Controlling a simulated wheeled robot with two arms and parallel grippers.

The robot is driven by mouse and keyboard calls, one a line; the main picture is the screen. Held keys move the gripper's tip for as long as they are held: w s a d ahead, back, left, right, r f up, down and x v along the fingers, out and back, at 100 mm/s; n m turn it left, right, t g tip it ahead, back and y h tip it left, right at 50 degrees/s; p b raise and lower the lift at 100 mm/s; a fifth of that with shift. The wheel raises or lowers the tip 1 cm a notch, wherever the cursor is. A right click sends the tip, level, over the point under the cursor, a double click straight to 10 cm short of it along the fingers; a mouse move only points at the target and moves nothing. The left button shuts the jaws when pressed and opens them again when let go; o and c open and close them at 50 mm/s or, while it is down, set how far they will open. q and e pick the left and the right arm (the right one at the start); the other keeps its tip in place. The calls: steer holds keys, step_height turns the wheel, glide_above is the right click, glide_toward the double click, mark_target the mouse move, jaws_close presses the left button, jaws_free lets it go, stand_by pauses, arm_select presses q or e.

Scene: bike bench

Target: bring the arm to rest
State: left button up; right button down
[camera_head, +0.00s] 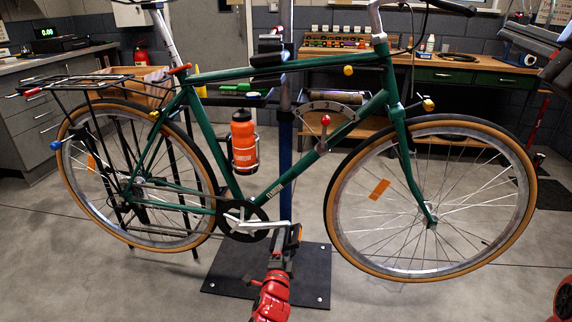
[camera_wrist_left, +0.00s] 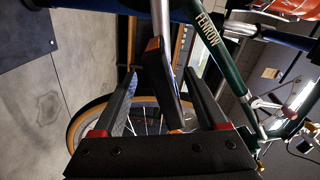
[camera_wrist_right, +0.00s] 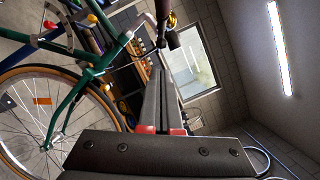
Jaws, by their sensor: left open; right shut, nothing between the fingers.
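My left gripper (camera_head: 288,246) reaches up from the bottom centre, beside the bike's pedal (camera_head: 296,234). In the left wrist view its two fingers (camera_wrist_left: 162,92) stand apart, with the dark, orange-reflectored pedal (camera_wrist_left: 170,85) seen between them. I cannot tell whether they touch it. The silver crank (camera_head: 243,221) lies just left of the pedal. My right gripper (camera_head: 508,32) is at the upper right, beyond the front wheel. In the right wrist view its fingers (camera_wrist_right: 157,95) are together and empty, held in the air near the handlebar end.
The green bike (camera_head: 318,66) hangs in a stand on a dark base plate (camera_head: 262,280). An orange bottle (camera_head: 243,142) is on its frame. A workbench (camera_head: 475,78) stands behind and a grey cabinet (camera_head: 35,125) at the left. Open floor lies around the wheels.

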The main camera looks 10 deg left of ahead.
steer(key=shift+s, duration=0.7)
